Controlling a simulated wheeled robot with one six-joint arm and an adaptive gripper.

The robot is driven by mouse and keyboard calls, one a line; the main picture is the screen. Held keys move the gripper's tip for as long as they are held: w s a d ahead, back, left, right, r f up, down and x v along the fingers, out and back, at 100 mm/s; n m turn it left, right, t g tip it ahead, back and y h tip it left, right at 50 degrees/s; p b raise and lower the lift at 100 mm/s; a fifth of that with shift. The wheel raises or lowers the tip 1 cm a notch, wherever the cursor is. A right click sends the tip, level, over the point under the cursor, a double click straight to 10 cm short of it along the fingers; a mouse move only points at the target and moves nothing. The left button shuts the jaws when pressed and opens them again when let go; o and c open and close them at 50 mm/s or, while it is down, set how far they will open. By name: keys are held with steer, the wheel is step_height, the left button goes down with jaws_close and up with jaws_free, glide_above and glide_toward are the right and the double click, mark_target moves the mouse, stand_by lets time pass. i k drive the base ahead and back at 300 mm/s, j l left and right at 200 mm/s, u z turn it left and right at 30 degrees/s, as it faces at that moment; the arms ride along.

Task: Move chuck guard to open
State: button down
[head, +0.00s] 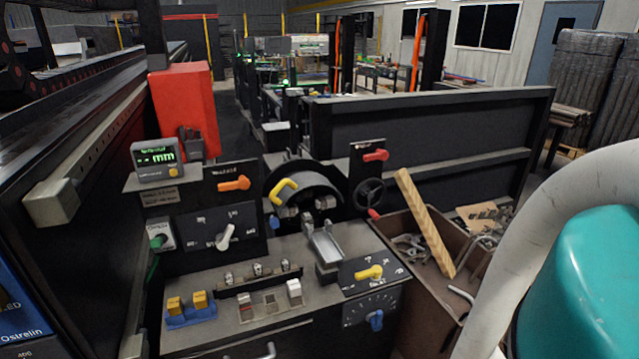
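The chuck guard (308,178) appears to be the dark arched cover in the middle of the head view, at the back of the machine's bench. A yellow curved handle (284,191) is on its left side. Metal chuck parts (318,204) show under the arch. I cannot tell how far the guard is swung. A white and teal part of my own arm fills the right edge of the picture. My gripper is outside the picture, so its place relative to the guard does not show.
A red upright box (186,100) and a digital readout (157,157) stand left of the guard. A black handwheel (369,193) and a red lever (376,155) are right. Knobs and switches cover the front. An open bin (391,231) holds metal scraps and a wooden stick (425,222).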

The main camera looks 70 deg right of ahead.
mark_target(286, 188)
steer(key=z, duration=1.25)
